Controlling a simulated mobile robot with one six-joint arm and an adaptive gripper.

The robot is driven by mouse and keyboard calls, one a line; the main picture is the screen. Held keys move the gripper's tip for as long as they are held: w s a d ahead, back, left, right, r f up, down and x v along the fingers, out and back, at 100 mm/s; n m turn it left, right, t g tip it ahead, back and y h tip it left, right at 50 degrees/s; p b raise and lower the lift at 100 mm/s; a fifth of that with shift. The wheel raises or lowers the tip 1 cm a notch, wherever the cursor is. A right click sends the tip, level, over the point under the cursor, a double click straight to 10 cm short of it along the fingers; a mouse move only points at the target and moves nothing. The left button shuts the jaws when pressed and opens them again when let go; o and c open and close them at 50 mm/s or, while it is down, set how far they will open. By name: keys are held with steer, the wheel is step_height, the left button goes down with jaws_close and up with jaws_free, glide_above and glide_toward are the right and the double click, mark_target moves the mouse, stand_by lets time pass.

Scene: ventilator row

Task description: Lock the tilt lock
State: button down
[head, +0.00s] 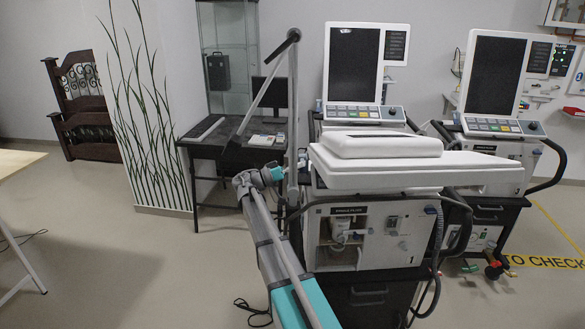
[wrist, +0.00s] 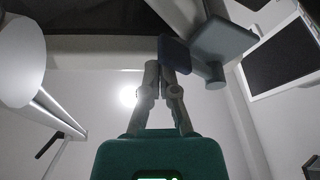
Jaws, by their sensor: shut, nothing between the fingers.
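My gripper (wrist: 160,70) is shut and empty in the wrist view, its two fingers close together at the tips. A small dark blue block (wrist: 174,53) is right at the fingertips; I cannot tell if they touch. Beside it on the right is a grey flat plate with a short cylinder (wrist: 222,42). Either may be the tilt lock; I cannot tell which. In the head view my teal wrist (head: 277,172) is at the left side of the nearest ventilator (head: 375,235), by a grey upright pole. The fingers are hidden there.
A tilted dark screen (wrist: 278,58) is at the right in the wrist view. Two ventilator screens (head: 353,65) (head: 495,75) stand behind the nearest unit's white top. A dark desk (head: 235,150) stands behind to the left.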

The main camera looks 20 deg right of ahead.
stand_by(0.5)
steer(key=shift+r, duration=0.1)
step_height(320, 180, up, 4)
steer(key=s+p, duration=0.1)
steer(key=p, duration=0.3)
steer(key=w+b+v, duration=0.2)
steer(key=b+v, duration=0.1)
steer(key=v, duration=0.7)
steer(key=shift+d+f, duration=0.3)
stand_by(0.3)
